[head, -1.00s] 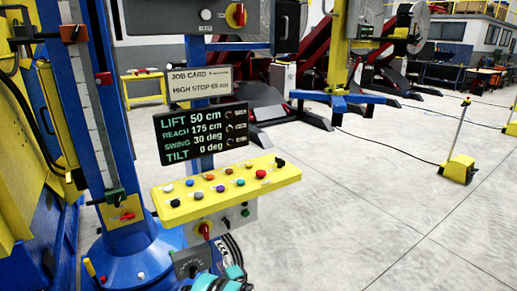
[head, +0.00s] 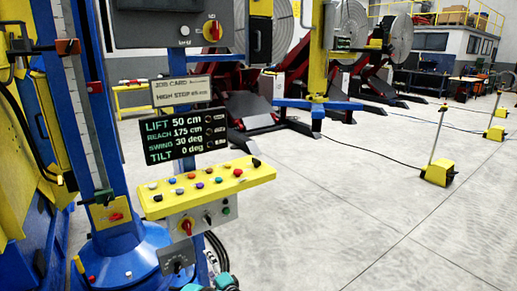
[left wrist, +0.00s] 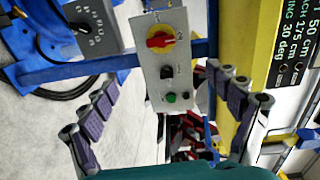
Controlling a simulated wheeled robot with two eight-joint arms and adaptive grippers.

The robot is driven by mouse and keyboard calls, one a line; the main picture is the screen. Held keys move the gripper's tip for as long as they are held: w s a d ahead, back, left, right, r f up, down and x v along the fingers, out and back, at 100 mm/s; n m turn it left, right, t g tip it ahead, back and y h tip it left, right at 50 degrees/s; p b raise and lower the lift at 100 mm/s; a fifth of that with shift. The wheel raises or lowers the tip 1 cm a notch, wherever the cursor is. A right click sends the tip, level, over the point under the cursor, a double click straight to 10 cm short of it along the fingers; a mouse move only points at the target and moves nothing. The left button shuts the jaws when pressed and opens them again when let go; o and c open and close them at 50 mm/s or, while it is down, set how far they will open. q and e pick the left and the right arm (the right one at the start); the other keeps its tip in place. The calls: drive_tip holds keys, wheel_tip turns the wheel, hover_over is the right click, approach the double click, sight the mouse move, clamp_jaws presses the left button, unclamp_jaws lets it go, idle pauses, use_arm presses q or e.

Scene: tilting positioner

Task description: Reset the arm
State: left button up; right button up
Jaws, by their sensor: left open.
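The control stand has a yellow button console (head: 207,187) with several coloured buttons. Above it a black display (head: 186,138) reads LIFT 50 cm, REACH 175 cm, SWING 30 deg, TILT 0 deg. Below hangs a grey switch panel (head: 203,217) with a red-and-yellow rotary switch (head: 187,227), a black switch and a green button. My left gripper (left wrist: 168,80) is open and empty, its fingers spread either side of the switch panel (left wrist: 152,80) in the left wrist view. The rotary switch (left wrist: 160,41) lies between and beyond the fingertips. My right gripper is not seen.
A job card (head: 182,91) stands above the display; its small print is unclear. A grey dial box (head: 177,259) sits low beside the blue column (head: 85,120). A yellow floor post (head: 436,173) stands right with a cable. Open floor lies at right.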

use_arm(q)
drive_tip(key=s+a+r+n+g+h, duration=0.2)
drive_tip(key=s+a+r+n, duration=0.1)
drive_tip(key=s+r, duration=0.4)
drive_tip(key=s+a+r+n+g+h, duration=0.1)
drive_tip(key=s+a+r+n+g, duration=0.15)
drive_tip(key=s+r, duration=0.45)
drive_tip(key=s+d+n+g+h, duration=0.1)
drive_tip(key=s+d+n+h, duration=0.1)
drive_tip(key=s, duration=1)
drive_tip(key=s+d+n+g+h, duration=0.1)
drive_tip(key=s+d+n+h, duration=0.2)
drive_tip(key=s, duration=0.9)
drive_tip(key=shift+s+d+f+h, duration=0.4)
drive_tip(key=shift+d+h, duration=0.35)
drive_tip(key=shift+h, duration=0.25)
drive_tip(key=shift+g, duration=0.25)
